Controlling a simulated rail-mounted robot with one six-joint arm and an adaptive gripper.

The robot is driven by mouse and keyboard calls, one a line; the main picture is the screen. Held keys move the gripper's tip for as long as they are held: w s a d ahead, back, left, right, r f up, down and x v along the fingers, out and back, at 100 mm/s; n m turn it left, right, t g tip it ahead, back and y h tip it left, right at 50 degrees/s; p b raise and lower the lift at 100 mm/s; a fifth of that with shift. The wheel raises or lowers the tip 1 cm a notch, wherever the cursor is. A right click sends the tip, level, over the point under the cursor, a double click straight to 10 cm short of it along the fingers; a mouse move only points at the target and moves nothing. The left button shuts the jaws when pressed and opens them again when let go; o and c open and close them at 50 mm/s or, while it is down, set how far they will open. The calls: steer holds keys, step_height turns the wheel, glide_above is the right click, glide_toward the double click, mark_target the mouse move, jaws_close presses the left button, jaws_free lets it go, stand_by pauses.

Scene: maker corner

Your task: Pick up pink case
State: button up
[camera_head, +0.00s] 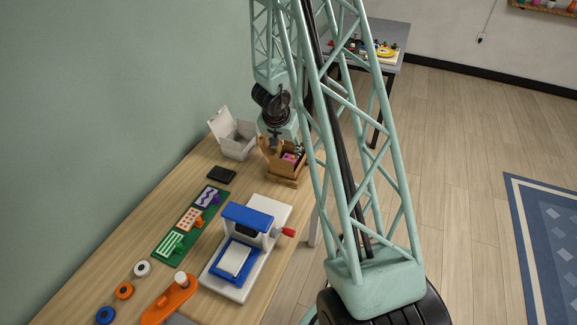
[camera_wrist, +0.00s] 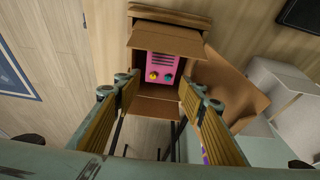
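The pink case (camera_wrist: 170,67) has dark slots on its face and a yellow and a teal round knob. It sits inside an open brown cardboard box (camera_wrist: 165,17). In the head view a small part of the pink case (camera_head: 289,157) shows in the box (camera_head: 287,171), near the far end of the wooden table. My gripper (camera_wrist: 158,84) is open and empty. Its two fingers, with ribbed tan pads, point at the box opening, one on each side of it. The case lies beyond and between the fingertips. In the head view my arm hides part of the gripper.
An open white box (camera_head: 233,137) stands beside the cardboard box. A dark flat item (camera_head: 221,174), a green board (camera_head: 190,222) and a blue-and-white press (camera_head: 247,238) lie nearer on the table. The box's flaps stick out near my fingers. The floor to the right is clear.

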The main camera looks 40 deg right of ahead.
mark_target(290, 157)
steer(key=shift+f, duration=0.1)
stand_by(0.3)
steer(key=shift+b+x, duration=1.25)
steer(key=shift+x, duration=1.25)
steer(key=shift+d, duration=0.1)
steer(key=c, duration=0.5)
steer(key=shift+c, duration=0.3)
steer(key=shift+w, duration=0.1)
step_height(290, 157, up, 10)
steer(key=p, duration=0.6)
